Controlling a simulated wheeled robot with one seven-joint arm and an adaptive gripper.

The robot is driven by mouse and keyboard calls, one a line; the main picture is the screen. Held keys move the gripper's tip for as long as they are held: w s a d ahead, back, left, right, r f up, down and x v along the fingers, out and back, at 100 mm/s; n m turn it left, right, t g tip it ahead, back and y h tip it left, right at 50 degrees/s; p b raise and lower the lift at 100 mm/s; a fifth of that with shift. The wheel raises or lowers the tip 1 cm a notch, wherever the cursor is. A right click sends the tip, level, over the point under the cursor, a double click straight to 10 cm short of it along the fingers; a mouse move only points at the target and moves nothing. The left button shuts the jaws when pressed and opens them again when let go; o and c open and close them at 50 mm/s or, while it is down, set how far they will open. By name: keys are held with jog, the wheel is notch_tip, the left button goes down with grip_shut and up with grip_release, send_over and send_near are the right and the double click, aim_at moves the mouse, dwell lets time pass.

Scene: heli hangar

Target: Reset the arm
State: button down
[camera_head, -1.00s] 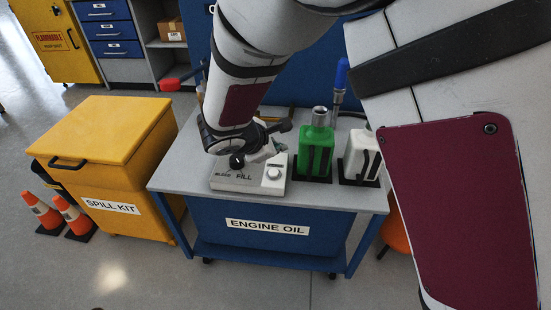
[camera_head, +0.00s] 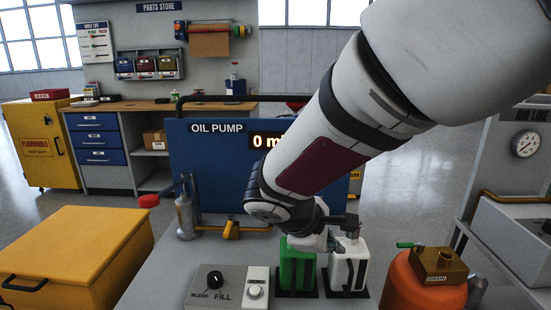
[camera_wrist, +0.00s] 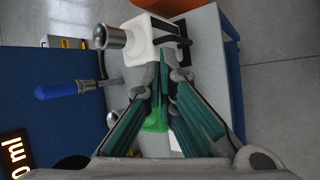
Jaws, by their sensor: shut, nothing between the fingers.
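My gripper (camera_wrist: 164,62) is shut and empty in the wrist view, its teal fingers meeting above the oil cart. In the head view my arm reaches down from the upper right, and my gripper is largely hidden by my wrist, close above the bottles. A green bottle (camera_head: 297,268) stands on the cart and shows partly behind the fingers in the wrist view (camera_wrist: 156,124). A white bottle (camera_head: 347,266) stands to its right. In the wrist view the white bottle (camera_wrist: 151,42) with its metal cap lies just beyond the fingertips; I cannot tell whether they touch.
The control box (camera_head: 228,288) with a black knob sits at the cart's front. A blue oil pump panel (camera_head: 208,160) rises behind. A yellow spill kit bin (camera_head: 75,250) stands left, an orange drain container (camera_head: 408,285) right. Open floor lies behind.

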jog(key=s+d+r+m+g+y, duration=0.1)
jog(key=s+d+r+m+g, duration=0.2)
jog(key=s+d, duration=0.45)
jog(key=s+d+r+m+g+y, duration=0.1)
jog(key=s+d+r+m, duration=0.25)
jog(key=s+m, duration=0.45)
jog(key=s+a+f+m+y, duration=0.1)
jog(key=s+a+m+y, duration=0.1)
jog(key=s, duration=0.6)
jog(key=s+a+f+m+y, duration=0.1)
jog(key=s+y, duration=0.1)
jog(key=s, duration=0.6)
notch_tip(320, 180, up, 25)
jog(key=t+p, duration=0.2)
jog(key=p, duration=2.1)
jog(key=shift+s+r+t, duration=0.15)
jog(key=shift+r+t, duration=0.05)
jog(key=shift+t, duration=0.2)
